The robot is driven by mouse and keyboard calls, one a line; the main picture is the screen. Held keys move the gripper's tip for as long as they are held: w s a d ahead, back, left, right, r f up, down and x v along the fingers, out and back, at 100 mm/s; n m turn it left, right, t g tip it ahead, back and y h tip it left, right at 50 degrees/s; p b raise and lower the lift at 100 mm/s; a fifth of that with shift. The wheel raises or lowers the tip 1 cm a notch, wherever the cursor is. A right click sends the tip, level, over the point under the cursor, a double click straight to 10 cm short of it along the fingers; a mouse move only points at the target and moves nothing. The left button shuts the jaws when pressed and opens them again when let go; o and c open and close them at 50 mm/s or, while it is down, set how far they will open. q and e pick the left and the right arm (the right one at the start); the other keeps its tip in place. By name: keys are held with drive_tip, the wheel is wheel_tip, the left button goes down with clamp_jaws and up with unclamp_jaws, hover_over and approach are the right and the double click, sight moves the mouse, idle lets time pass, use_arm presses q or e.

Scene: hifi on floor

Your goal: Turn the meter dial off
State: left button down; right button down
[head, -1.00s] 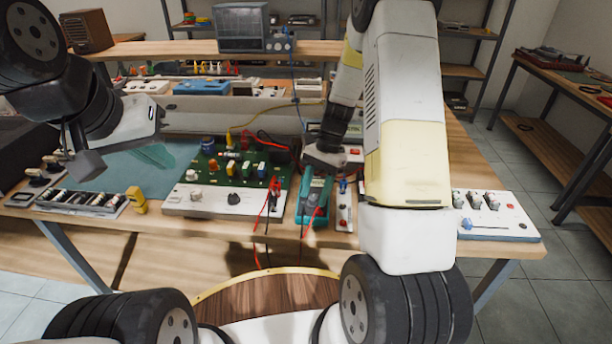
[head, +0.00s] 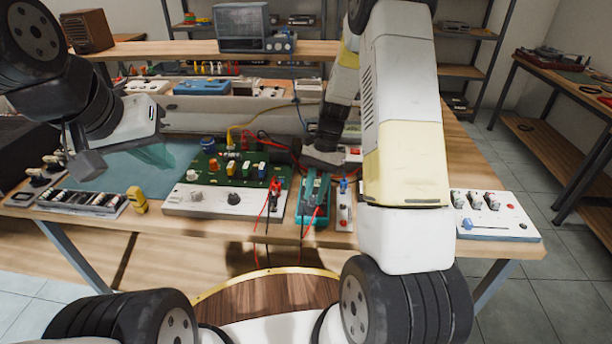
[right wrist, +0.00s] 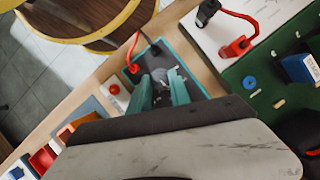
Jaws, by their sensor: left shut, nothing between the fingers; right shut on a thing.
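The meter (head: 306,215) is a teal-edged box with a dark face, lying at the front of the bench beside the green circuit board. In the right wrist view its dark face and teal rim (right wrist: 192,80) show around my fingers. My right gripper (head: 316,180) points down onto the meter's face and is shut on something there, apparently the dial. It also shows in the right wrist view (right wrist: 160,80). My left gripper (head: 155,150) is shut and empty above the blue-grey mat.
Red and black leads (head: 270,205) hang over the front edge beside the meter. The green board (head: 215,175) stands left of it, and a narrow white panel (head: 344,212) with a red button right of it. A yellow device (head: 137,199) lies further left.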

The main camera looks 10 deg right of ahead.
drive_tip(key=n+g+h, duration=0.1)
drive_tip(key=n, duration=0.3)
drive_tip(key=shift+w+a, duration=0.15)
drive_tip(key=n+h, duration=0.1)
drive_tip(key=n, duration=0.3)
drive_tip(key=shift+a+h, duration=0.15)
drive_tip(key=shift+h, duration=0.25)
drive_tip(key=n+h, duration=0.1)
drive_tip(key=n, duration=0.3)
drive_tip(key=shift+a+h, duration=0.15)
drive_tip(key=shift+h, duration=0.25)
drive_tip(key=shift+a+n+t+h, duration=0.1)
drive_tip(key=shift+n+t+h, duration=0.4)
drive_tip(key=shift+n, duration=1.7)
drive_tip(key=c, duration=1.2)
unclamp_jaws()
